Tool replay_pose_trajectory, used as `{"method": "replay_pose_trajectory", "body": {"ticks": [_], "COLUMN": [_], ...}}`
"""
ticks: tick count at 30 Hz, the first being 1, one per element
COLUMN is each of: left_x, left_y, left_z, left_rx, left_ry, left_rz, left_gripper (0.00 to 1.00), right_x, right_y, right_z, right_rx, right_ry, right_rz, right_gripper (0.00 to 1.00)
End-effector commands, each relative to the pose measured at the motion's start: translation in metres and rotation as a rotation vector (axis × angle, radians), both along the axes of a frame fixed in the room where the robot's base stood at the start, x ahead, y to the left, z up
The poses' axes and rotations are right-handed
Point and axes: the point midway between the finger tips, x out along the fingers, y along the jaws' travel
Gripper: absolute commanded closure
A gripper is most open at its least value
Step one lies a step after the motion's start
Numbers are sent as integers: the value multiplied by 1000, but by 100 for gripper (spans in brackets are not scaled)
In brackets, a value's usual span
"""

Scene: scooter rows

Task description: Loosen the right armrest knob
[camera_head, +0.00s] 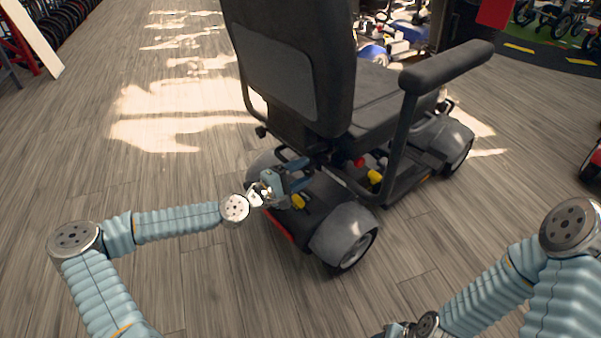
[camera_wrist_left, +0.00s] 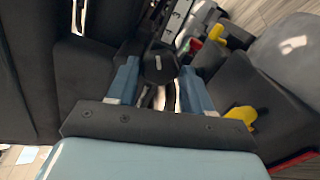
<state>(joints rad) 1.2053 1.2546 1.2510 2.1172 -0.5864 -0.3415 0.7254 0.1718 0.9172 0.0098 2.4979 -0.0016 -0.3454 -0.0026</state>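The scooter's right armrest (camera_head: 447,64) is a black padded arm on a dark post, right of the seat back. A round black knob (camera_wrist_left: 160,66) shows in the left wrist view, on a dark bar under the seat. My left gripper (camera_head: 304,172) reaches in behind the seat, and in the left wrist view its blue fingers (camera_wrist_left: 160,82) are apart, one on each side of the knob. I cannot tell whether they touch it. The knob is not clearly visible in the head view. My right gripper (camera_head: 396,330) shows only partly at the bottom edge.
The seat back (camera_head: 290,70) stands above my left gripper. A yellow lever (camera_head: 299,201), a red knob (camera_head: 358,162) and another yellow part (camera_head: 375,176) are close by. The grey rear fender (camera_head: 343,232) is below. Wooden floor to the left is clear.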

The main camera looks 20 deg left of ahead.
Motion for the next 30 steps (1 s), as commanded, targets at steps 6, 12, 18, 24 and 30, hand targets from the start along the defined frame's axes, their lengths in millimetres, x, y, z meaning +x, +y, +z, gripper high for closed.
{"method": "replay_pose_trajectory", "body": {"ticks": [6, 12, 18, 24, 30], "left_x": [0, -2, -27, -69, -101], "left_y": [0, 1, 20, 49, 70], "left_z": [0, 0, 0, 0, 0], "left_rx": [1, 2, 1, -1, -2], "left_ry": [-2, -3, -1, -1, 0], "left_rz": [0, -1, 4, 4, 3], "left_gripper": [34, 34, 34, 34, 34], "right_x": [0, 0, 0, 0, 0], "right_y": [0, 0, 0, 0, 0], "right_z": [0, 0, 2, 3, 4], "right_rx": [0, 0, 0, -1, -1], "right_ry": [0, 0, 0, -1, -1], "right_rz": [0, 0, 0, 0, 0], "right_gripper": [51, 51, 51, 51, 51]}}
